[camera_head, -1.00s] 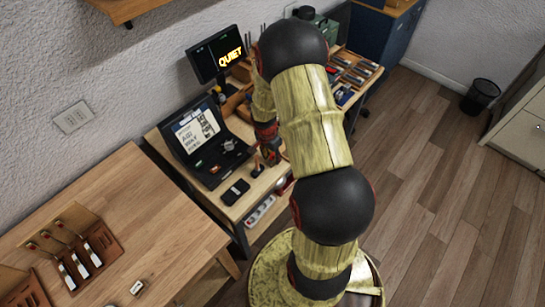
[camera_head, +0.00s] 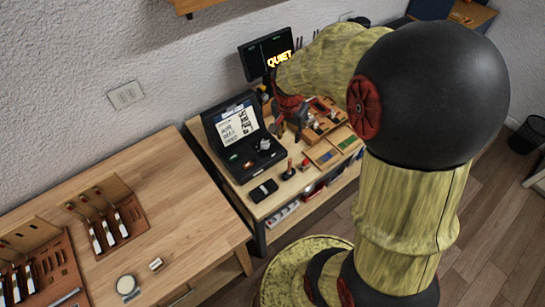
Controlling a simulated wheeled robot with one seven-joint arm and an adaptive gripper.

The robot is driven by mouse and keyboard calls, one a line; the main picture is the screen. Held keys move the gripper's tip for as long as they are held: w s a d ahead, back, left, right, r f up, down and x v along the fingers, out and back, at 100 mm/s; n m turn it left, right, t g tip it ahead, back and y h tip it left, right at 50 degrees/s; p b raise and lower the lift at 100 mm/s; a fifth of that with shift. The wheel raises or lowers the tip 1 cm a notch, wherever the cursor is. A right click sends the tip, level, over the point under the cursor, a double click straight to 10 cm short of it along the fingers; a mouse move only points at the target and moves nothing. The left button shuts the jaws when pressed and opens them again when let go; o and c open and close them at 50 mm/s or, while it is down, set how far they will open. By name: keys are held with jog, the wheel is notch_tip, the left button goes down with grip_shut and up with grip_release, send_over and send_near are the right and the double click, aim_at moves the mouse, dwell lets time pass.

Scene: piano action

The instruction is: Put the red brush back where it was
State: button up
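I cannot make out the red brush for certain. My gripper (camera_head: 289,132) is small and dark below the red wrist. It is over the workbench, between the open black laptop-like case (camera_head: 243,138) and the wooden organiser tray (camera_head: 341,134). Its fingers are too small to tell whether they are open or hold anything. A small upright tool with an orange-brown shaft (camera_head: 289,167) stands on the bench in front of the gripper. The organiser holds several small items, some with red on them.
A black phone-like device (camera_head: 263,189) lies at the bench front. A monitor reading QUIET (camera_head: 266,53) stands behind. The left wooden table (camera_head: 176,200) carries tool racks (camera_head: 107,216), a round tin (camera_head: 126,285) and a small block (camera_head: 156,264). Its right half is clear.

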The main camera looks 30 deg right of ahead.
jog(key=s+a+r+n+t+y, duration=0.2)
jog(key=s+a+r+n+t, duration=0.1)
jog(key=s+a+r+n, duration=0.9)
jog(key=s+a+r, duration=0.3)
jog(key=a+r, duration=0.2)
jog(key=a, duration=0.1)
jog(key=shift+n+t, duration=0.3)
jog(key=shift+t, duration=0.1)
jog(key=shift+w, duration=0.1)
notch_tip(320, 180, down, 8)
jog(key=b, duration=0.7)
jog(key=shift+r+b, duration=0.2)
jog(key=shift+b, duration=0.2)
